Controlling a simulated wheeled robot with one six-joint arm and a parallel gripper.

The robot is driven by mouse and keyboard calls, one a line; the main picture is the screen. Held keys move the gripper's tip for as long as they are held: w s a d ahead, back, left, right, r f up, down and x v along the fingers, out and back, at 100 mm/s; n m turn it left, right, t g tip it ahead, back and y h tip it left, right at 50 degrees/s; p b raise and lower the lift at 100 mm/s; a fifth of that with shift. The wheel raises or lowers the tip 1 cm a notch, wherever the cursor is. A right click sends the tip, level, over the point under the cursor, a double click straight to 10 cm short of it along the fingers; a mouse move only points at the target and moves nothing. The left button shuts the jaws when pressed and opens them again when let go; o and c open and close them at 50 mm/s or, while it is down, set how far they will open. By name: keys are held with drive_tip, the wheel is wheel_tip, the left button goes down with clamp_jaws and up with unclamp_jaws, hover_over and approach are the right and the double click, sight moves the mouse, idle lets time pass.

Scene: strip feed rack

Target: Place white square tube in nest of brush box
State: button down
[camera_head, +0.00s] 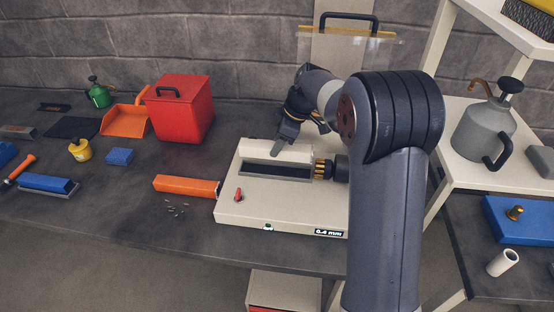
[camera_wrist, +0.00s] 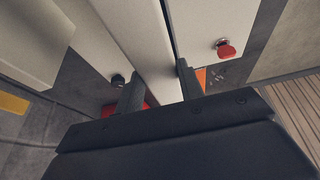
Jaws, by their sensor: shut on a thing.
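The brush box (camera_head: 285,205) is a wide cream block on the bench, with a dark slot-like nest (camera_head: 275,168) along its top and a round brush with yellow bristles (camera_head: 325,168) at the slot's right end. My gripper (camera_head: 287,142) is over the back of the box, shut on the white square tube (camera_head: 297,154). The tube lies lengthwise just behind and above the dark slot. In the wrist view the tube (camera_wrist: 148,45) runs between both fingers (camera_wrist: 160,88), with a narrow dark gap beside it. Whether it touches the box is unclear.
A red knob (camera_head: 238,194) stands on the box's front left. An orange tube (camera_head: 187,186) lies left of the box, near small scraps. A red lidded bin (camera_head: 180,108) stands behind left. A clear guard panel (camera_head: 347,50) rises behind. White shelving (camera_head: 460,150) stands right.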

drive_tip(key=shift+f+p, duration=0.4)
drive_tip(key=shift+f, duration=2.65)
drive_tip(key=c, duration=0.9)
unclamp_jaws()
drive_tip(key=shift+f, duration=0.1)
drive_tip(key=b+v, duration=0.1)
drive_tip(key=v, duration=1.1)
